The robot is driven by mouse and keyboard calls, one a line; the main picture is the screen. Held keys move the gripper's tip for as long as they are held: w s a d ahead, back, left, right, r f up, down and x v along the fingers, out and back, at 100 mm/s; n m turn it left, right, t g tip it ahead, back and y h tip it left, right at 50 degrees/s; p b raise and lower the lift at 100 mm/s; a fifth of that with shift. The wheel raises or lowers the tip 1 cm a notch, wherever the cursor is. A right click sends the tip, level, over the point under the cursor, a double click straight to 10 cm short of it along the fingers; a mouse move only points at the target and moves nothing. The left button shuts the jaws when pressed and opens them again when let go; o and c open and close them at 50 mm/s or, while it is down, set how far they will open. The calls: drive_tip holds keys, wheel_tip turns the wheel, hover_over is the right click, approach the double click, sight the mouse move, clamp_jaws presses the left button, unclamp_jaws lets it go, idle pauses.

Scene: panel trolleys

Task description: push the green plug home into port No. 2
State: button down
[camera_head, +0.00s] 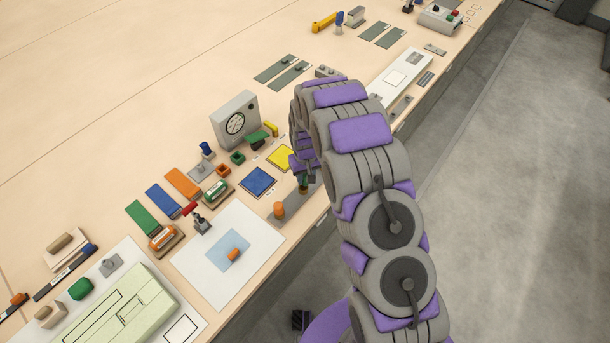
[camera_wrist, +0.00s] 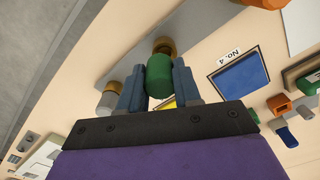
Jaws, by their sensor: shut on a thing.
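The green plug (camera_wrist: 159,76) is between the two blue-grey fingers of my gripper (camera_wrist: 158,84) in the wrist view. A brass-coloured round part (camera_wrist: 164,46) shows just beyond the plug's far end; I cannot tell whether the plug is seated in it. In the head view the green plug (camera_head: 303,179) shows small below my gripper, over a grey-brown strip (camera_head: 293,200) near the table's front edge. An orange cylinder (camera_head: 279,210) stands on the strip's near end and shows at the wrist view's top edge (camera_wrist: 266,3). No port number 2 is legible.
A grey cylinder with a pale top (camera_wrist: 108,98) stands close beside one finger. A blue pad (camera_head: 258,181), labelled No. 4 in the wrist view (camera_wrist: 241,78), and a yellow pad (camera_head: 281,157) lie nearby. A grey dial box (camera_head: 236,120) stands behind.

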drive_tip(key=shift+a, duration=1.05)
drive_tip(key=shift+d, duration=0.4)
drive_tip(key=shift+f, duration=0.1)
drive_tip(key=shift+a+f, duration=0.3)
drive_tip(key=shift+f, duration=0.1)
drive_tip(key=shift+d+r, duration=0.1)
drive_tip(key=shift+d, duration=0.05)
